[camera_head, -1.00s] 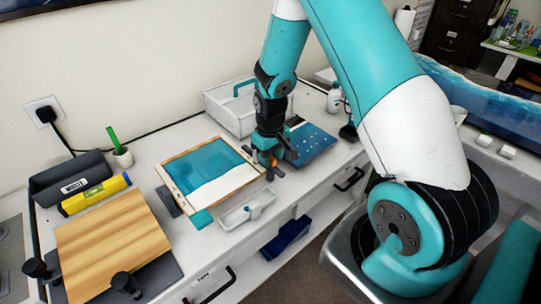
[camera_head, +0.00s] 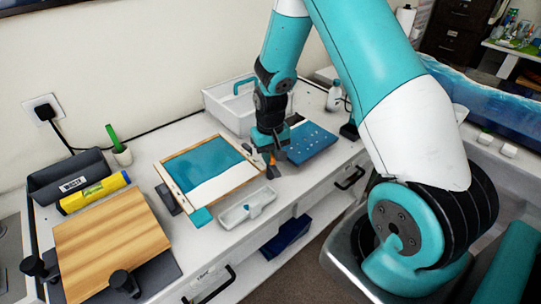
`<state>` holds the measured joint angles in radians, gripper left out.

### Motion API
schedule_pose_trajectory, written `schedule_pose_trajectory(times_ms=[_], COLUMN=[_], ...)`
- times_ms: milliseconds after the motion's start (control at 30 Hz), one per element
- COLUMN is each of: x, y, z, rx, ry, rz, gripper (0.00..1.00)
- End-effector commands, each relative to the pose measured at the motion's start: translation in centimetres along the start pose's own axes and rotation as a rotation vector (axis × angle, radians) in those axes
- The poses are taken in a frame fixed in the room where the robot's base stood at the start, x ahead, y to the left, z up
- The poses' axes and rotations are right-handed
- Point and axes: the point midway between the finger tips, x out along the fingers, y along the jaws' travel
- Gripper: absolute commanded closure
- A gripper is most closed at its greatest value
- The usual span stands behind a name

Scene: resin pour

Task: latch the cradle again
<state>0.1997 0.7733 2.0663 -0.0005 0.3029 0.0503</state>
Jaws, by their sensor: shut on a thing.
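The cradle holds a wooden-framed panel (camera_head: 176,192) with teal and white resin in it, at mid-table. My gripper (camera_head: 271,165) is pointed down at the panel's right corner. It is shut on a small orange piece (camera_head: 272,159), which looks like the cradle's latch lever. The fingers cover most of this piece, so I cannot tell whether the latch is engaged. A small dark block (camera_head: 273,173) shows just below the fingers.
A white tray (camera_head: 233,217) with a teal-handled tool lies in front of the panel. A blue dotted board (camera_head: 311,142) is close on the right. A white bin (camera_head: 222,106) stands behind. A wooden board (camera_head: 110,240) and yellow level (camera_head: 95,193) are at left.

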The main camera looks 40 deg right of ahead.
Motion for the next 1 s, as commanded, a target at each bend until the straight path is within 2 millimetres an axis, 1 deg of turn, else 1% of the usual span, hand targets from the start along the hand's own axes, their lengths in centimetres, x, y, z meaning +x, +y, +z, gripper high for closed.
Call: schedule_pose_trajectory(times_ms=[1000], x=[-0.06], y=[0.12], z=[-0.16], rx=[0.958], ry=[0.006], rz=[0.000], gripper=[1.00])
